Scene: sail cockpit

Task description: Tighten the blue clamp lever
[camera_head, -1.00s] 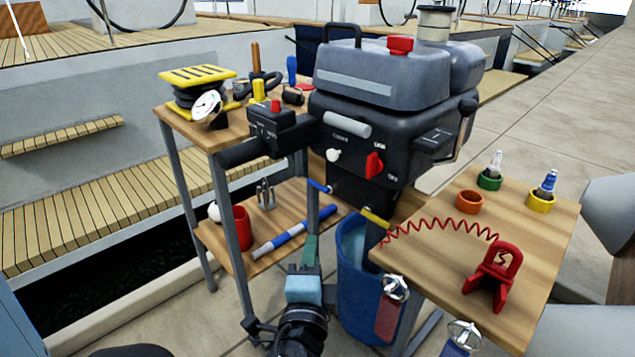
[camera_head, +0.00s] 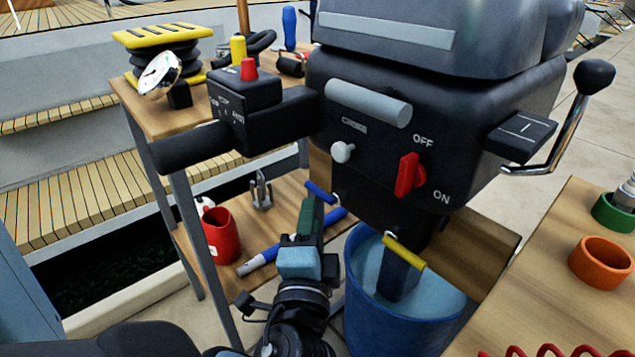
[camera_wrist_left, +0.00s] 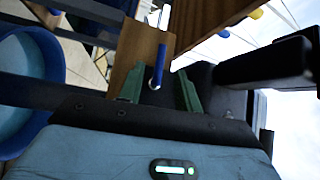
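The blue clamp lever (camera_head: 320,193) sits on the left under the outboard motor (camera_head: 400,130), on a metal clamp screw. My left gripper (camera_head: 309,216) has come up from below, with its green fingers just under and beside the lever in the head view. In the left wrist view, the lever (camera_wrist_left: 160,62) stands upright in front of the gap between the two spread green fingers (camera_wrist_left: 160,90). The gripper is open; I cannot tell whether it touches the lever. A yellow clamp lever (camera_head: 405,254) sits to the right. My right gripper is not in view.
A blue bucket (camera_head: 365,320) stands below the motor; it also shows in the left wrist view (camera_wrist_left: 52,75). A lower shelf carries a red mug (camera_head: 221,235) and a blue-white tube (camera_head: 257,262). The black tiller (camera_head: 190,148) juts left. A wooden table (camera_head: 535,255) is on the right.

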